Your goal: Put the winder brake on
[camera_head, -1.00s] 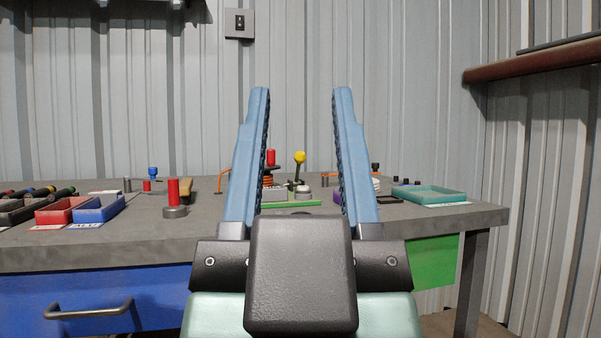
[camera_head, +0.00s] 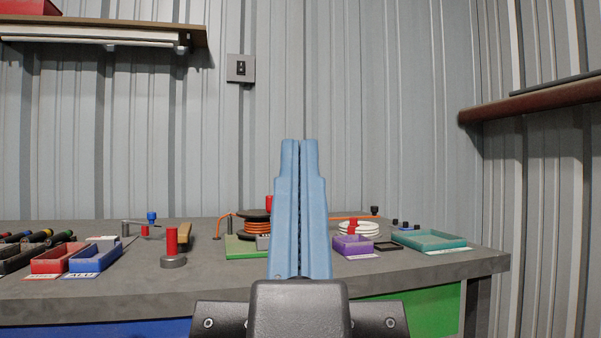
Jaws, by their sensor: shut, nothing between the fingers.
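My gripper (camera_head: 300,142) is shut and empty, its blue fingers together and pointing up in the middle of the head view. Behind and left of it on the bench stands the winder (camera_head: 257,228), a spool of orange cable with a dark top on a green base (camera_head: 240,250). A red knob (camera_head: 269,203) shows beside the fingers. The fingers hide the winder's right part. The yellow-knobbed lever seen earlier is hidden now, so I cannot tell the brake's position.
On the left are a red bin (camera_head: 58,262), a blue bin (camera_head: 95,260) and a red-topped post (camera_head: 172,248). On the right are a purple bin (camera_head: 352,246), white reels (camera_head: 358,231) and a teal tray (camera_head: 427,240). A shelf (camera_head: 100,32) hangs upper left.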

